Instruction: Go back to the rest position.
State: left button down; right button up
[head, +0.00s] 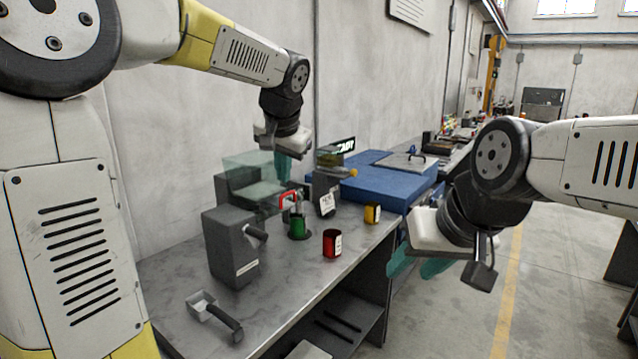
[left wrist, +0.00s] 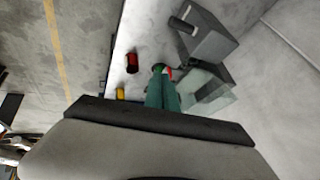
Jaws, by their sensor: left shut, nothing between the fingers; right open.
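My left gripper (head: 283,165) hangs over the back of the workbench (head: 172,262), fingers pointing down, shut and empty. Its teal fingers also show in the left wrist view (left wrist: 162,95). Below it stands a green can (head: 298,228) with a red handle-like piece (head: 287,199) above it; whether they touch is unclear. A red can (head: 332,243) and a yellow can (head: 372,213) stand upright to the right on the bench. My right gripper (head: 415,266) is open and empty, beyond the right edge of the bench.
A dark grey box with a knob (head: 231,252) stands at the bench's left. A scoop-like tool (head: 215,317) lies at the front. A clear glass-like box (head: 250,177) stands near the wall. A blue block (head: 380,185) lies behind the cans. Open floor is at right.

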pick_arm(q)
jog(key=s+a+f+n+h, duration=0.1)
jog(key=s+f, duration=0.1)
jog(key=s, duration=0.6)
jog(key=s+a+f+n+h, duration=0.1)
jog(key=s+a+f+n, duration=0.1)
jog(key=s, duration=0.6)
jog(key=s+a+f+n+h, duration=0.1)
jog(key=s+a+f, duration=0.1)
jog(key=s, duration=0.7)
jog(key=shift+a+f, duration=0.25)
jog(key=shift+f, duration=0.5)
